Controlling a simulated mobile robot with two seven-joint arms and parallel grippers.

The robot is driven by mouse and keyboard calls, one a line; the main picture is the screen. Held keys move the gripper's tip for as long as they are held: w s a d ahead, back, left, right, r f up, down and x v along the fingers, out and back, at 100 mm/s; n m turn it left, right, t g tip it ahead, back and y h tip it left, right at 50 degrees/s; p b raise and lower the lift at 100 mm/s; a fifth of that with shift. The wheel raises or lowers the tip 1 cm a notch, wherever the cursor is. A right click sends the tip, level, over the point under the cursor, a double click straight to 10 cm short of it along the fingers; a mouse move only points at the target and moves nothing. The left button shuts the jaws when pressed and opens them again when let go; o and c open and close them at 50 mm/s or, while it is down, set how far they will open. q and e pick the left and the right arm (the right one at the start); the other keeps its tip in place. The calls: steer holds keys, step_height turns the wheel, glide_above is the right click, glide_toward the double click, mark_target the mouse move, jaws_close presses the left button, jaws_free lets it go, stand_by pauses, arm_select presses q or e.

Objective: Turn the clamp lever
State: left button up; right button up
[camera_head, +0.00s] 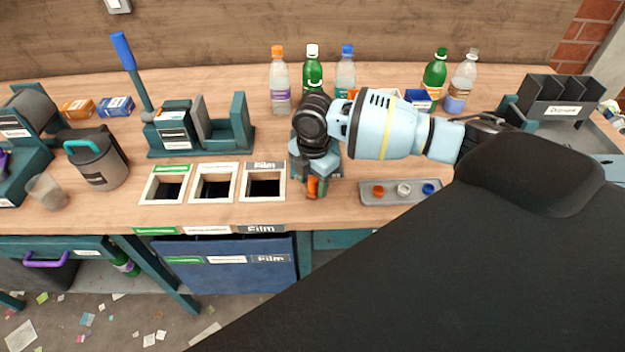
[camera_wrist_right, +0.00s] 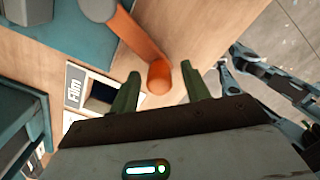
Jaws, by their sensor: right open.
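The clamp lever (camera_head: 312,187) is a small orange handle at the front of a teal fixture (camera_head: 332,165) in the middle of the bench. In the right wrist view the orange lever (camera_wrist_right: 143,42) runs from a grey round pivot (camera_wrist_right: 98,8) down to a rounded end. My right gripper (camera_head: 318,186) is over the fixture, its hand hiding much of it. In the wrist view the right gripper (camera_wrist_right: 161,72) is open, with a green finger on each side of the lever's end. Contact with the lever cannot be told. My left gripper is not seen in the head view.
Left of the fixture are three white-framed bin openings (camera_head: 240,182), one labelled Film. A grey tray (camera_head: 400,199) with three caps lies to the right. Several bottles (camera_head: 280,85) stand behind. A blue-handled lever press (camera_head: 172,128) and a lidded canister (camera_head: 98,165) stand left.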

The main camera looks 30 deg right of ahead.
steer(key=shift+f, duration=0.1)
steer(key=shift+c, duration=0.9)
jaws_close()
steer(key=shift+w, duration=0.1)
